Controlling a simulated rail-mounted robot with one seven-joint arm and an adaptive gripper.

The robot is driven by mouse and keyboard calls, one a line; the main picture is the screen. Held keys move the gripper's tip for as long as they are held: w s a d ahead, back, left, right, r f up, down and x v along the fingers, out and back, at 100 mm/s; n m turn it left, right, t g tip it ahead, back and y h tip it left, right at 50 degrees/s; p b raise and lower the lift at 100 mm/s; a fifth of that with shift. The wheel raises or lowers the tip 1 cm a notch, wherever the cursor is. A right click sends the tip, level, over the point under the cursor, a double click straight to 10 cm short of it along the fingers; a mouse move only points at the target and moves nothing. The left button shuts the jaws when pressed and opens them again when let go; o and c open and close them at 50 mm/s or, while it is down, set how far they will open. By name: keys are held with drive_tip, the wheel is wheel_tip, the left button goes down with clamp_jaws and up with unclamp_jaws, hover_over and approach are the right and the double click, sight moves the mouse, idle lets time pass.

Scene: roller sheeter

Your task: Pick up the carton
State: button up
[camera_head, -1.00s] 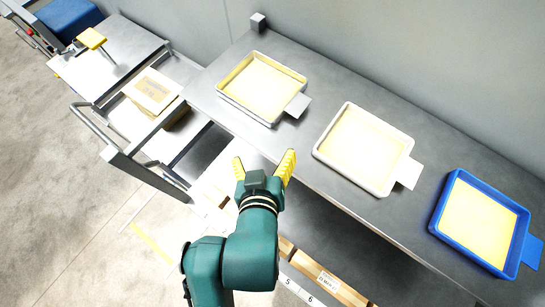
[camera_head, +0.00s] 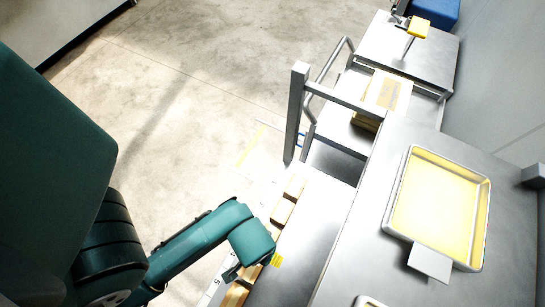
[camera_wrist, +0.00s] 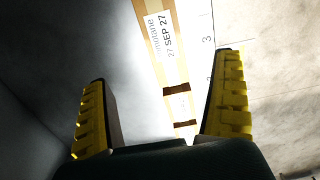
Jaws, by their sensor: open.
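My gripper (camera_head: 277,260) is low beside the shelving in the head view, where only a bit of yellow finger shows past the green wrist. In the wrist view my gripper (camera_wrist: 163,67) has its two yellow ribbed fingers wide apart with nothing between them. Beyond them lies a brown carton (camera_wrist: 145,42) with a white label reading "27 SEP 27". Several brown cartons (camera_head: 283,210) line the lower shelf's edge in the head view, partly hidden by my arm. I cannot tell which one the task means. A flat tan carton stack (camera_head: 386,92) also lies on the cart.
A number strip (camera_wrist: 205,45) runs beside the cartons. The metal bench (camera_head: 375,265) above the lower shelf carries a yellow-lined tray (camera_head: 399,198). A grey post (camera_head: 296,110) and handrail stand near the cart. Open floor (camera_head: 215,100) lies left of them.

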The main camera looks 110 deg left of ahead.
drive_tip(key=f+b, duration=0.1)
drive_tip(key=f, duration=1.5)
drive_tip(key=shift+s+f, duration=0.1)
drive_tip(key=shift+s, duration=0.1)
drive_tip(key=c, duration=1.3)
wheel_tip(320, 180, up, 10)
drive_tip(key=shift+r+p, duration=0.1)
drive_tip(key=shift+p, duration=0.3)
drive_tip(key=shift+c, duration=0.3)
